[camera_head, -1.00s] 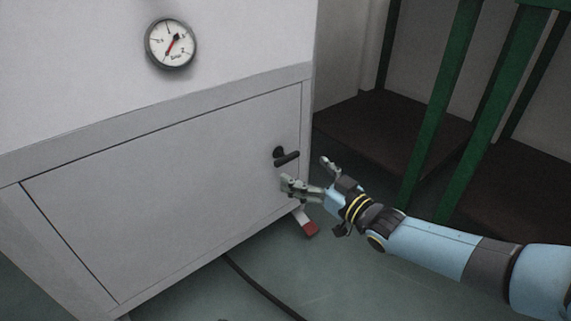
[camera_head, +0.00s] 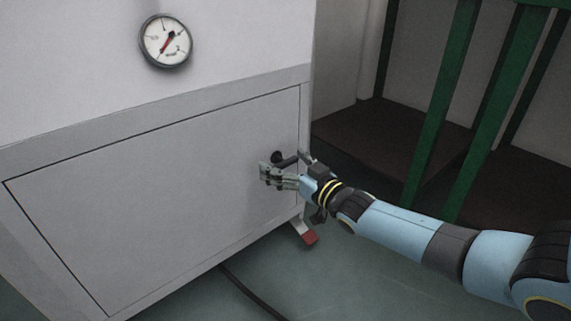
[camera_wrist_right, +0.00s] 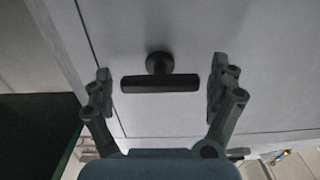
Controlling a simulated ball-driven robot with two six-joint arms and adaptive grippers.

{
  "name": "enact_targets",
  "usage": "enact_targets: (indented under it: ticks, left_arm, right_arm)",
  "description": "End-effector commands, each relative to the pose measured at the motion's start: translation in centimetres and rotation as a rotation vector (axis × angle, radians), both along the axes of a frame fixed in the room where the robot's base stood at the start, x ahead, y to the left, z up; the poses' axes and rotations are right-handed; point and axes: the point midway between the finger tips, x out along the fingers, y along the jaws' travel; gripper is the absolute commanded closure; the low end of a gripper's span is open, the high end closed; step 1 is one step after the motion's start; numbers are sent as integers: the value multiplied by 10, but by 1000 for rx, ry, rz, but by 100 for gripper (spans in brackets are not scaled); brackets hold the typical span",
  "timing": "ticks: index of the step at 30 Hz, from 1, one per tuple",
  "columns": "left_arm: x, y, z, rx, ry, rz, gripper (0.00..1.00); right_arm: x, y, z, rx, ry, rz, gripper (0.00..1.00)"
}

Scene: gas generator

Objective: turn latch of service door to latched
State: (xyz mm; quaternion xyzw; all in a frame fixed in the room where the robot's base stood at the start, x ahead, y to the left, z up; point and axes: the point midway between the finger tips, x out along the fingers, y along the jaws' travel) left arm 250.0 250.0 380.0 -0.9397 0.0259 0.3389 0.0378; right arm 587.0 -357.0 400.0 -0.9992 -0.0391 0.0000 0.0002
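The service door (camera_head: 150,200) is a flat grey panel, closed flush in the front of the machine. Its latch (camera_head: 284,160) is a black lever handle near the door's right edge, partly hidden by my gripper in the head view. In the right wrist view the latch (camera_wrist_right: 160,82) shows as a black bar on a round hub. My right gripper (camera_head: 284,168) is at the latch. In the wrist view my right gripper (camera_wrist_right: 162,88) is open, with one finger off each end of the bar and gaps on both sides. My left gripper is not in view.
A round gauge (camera_head: 166,42) sits on the white upper panel. A foot with a red end (camera_head: 309,238) stands out below the door. A black cable (camera_head: 250,294) lies on the floor. Green posts (camera_head: 440,110) stand to the right.

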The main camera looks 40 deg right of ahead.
Motion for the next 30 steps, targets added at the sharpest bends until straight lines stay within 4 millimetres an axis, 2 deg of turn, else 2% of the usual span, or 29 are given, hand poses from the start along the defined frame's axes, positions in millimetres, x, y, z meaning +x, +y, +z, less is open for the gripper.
enact_targets:
  ticks: [2,16,23,30]
  left_arm:
    - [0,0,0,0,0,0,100]
    - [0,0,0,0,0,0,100]
    - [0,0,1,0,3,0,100]
    - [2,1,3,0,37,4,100]
  right_arm:
    - [0,0,0,0,0,0,22]
    - [0,0,0,0,0,0,84]
    - [0,0,0,18,1,0,85]
    - [0,0,1,119,9,0,85]
